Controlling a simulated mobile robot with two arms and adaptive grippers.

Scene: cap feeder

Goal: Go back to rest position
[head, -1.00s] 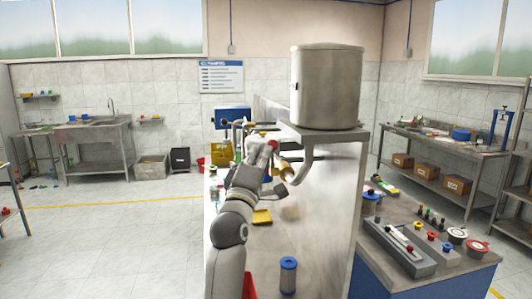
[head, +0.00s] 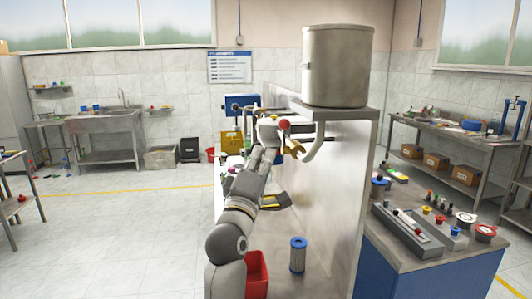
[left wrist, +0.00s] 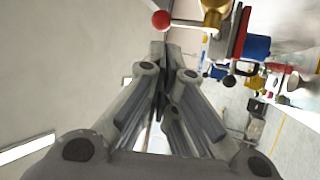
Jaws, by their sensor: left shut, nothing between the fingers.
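My left gripper (head: 266,128) is shut and empty. It is raised in front of the steel stand, close to a red ball knob (head: 284,124) and a brass valve (head: 294,148) on a bent pipe below the steel drum (head: 337,65). In the left wrist view its fingers (left wrist: 160,52) come together at the tips, with nothing between them. There the red knob (left wrist: 161,19) shows just beyond the tips and the brass part (left wrist: 214,12) to their right. I cannot tell whether the tips touch anything. My right gripper is not in view.
A blue-capped filter cylinder (head: 298,255) and a red bin (head: 257,275) stand near my left arm. A yellow tray (head: 276,201) lies behind them. The steel panel (head: 335,200) rises on the right, beside a blue bench (head: 430,262) with parts. Open floor (head: 110,235) lies to the left.

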